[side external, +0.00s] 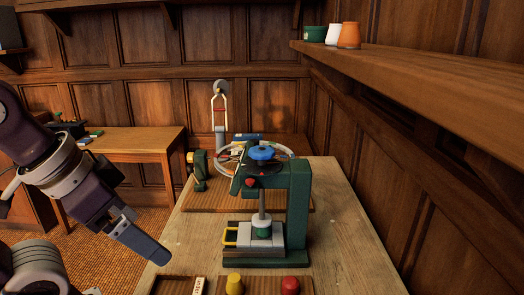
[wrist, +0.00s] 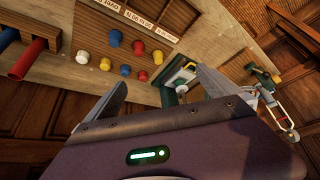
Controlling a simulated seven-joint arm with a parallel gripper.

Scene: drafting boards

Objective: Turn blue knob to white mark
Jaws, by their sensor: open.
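The blue knob (side external: 262,153) sits on top of a dark green press (side external: 298,205) on the wooden bench. A small red spot (side external: 249,182) shows on the press head below the knob. I cannot make out a white mark at the knob. My gripper (side external: 157,250) is left of the press, lower than the knob and well apart from it. In the wrist view my gripper (wrist: 161,78) is open, with nothing between its fingers. Part of the green press (wrist: 170,94) shows beyond the fingers there; I cannot make out the blue knob in that view.
A spoked handwheel (side external: 284,152) stands behind the knob. Yellow (side external: 234,284) and red (side external: 290,285) pegs stand at the bench front. A shelf (side external: 430,75) with cups overhangs the right side. The bench (side external: 345,255) is bare right of the press.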

